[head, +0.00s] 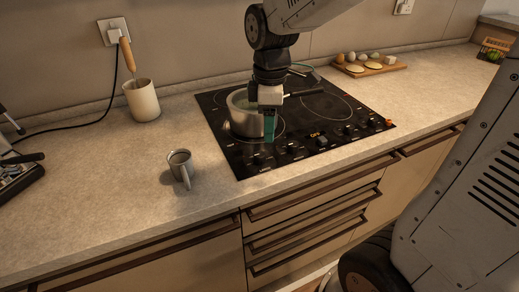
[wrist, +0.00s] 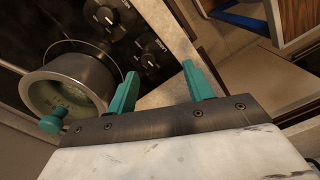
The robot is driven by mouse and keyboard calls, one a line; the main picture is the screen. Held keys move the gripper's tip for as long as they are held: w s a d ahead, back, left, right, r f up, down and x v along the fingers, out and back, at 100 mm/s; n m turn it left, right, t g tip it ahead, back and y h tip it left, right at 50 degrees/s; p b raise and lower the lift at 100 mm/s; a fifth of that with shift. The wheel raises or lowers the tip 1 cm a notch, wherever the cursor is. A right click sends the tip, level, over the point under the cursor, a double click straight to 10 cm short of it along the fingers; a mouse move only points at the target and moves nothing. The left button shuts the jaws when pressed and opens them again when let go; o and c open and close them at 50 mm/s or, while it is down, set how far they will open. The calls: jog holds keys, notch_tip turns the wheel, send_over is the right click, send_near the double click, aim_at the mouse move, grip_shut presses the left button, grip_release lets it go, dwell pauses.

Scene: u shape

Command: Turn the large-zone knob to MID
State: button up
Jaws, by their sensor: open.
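The black cooktop (head: 222,140) has a row of dark knobs along its front edge. The leftmost knob (head: 265,160) has small lettering that looks like LARGE, but it is hard to read. In the wrist view a black knob (wrist: 152,52) with white marks and similar lettering lies just beyond my fingers, with another knob (wrist: 108,15) at upper left. I cannot tell the knob's setting. My gripper (head: 269,128) hangs over the front left of the cooktop. In the wrist view my gripper (wrist: 158,78) has its teal fingers spread, with nothing between them.
A steel pot (head: 241,118) stands on the left burner close beside my gripper; it also shows in the wrist view (wrist: 95,75). A grey mug (head: 180,164) and a utensil crock (head: 142,101) stand to the left. A board (head: 370,66) with food lies behind.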

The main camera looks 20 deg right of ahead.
aim_at(259, 154)
jog(key=w+f+n, duration=0.1)
jog(key=w, duration=0.1)
jog(key=w+f+n, duration=0.1)
jog(key=w+f, duration=0.1)
jog(key=shift+a+f+n, duration=0.15)
jog(key=shift+a+n, duration=0.25)
jog(key=shift+f, duration=0.3)
jog(key=f, duration=0.7)
jog(key=shift+s+f, duration=0.1)
jog(key=shift+s, duration=0.1)
jog(key=c, duration=1)
